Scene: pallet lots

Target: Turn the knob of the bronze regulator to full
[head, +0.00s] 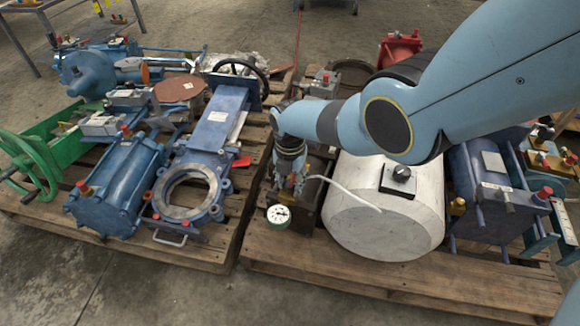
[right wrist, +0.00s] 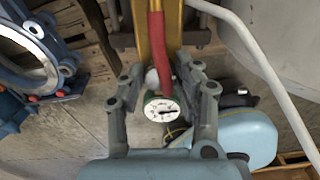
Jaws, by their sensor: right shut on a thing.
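The bronze regulator is mostly hidden behind my right gripper (head: 288,178) in the head view; its round white dial gauge (head: 278,214) shows just below the gripper. The knob's setting cannot be read. My left gripper is not in view.
A blue gate valve (head: 205,165) lies on the left pallet. Blue machinery (head: 485,185) stands far right.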

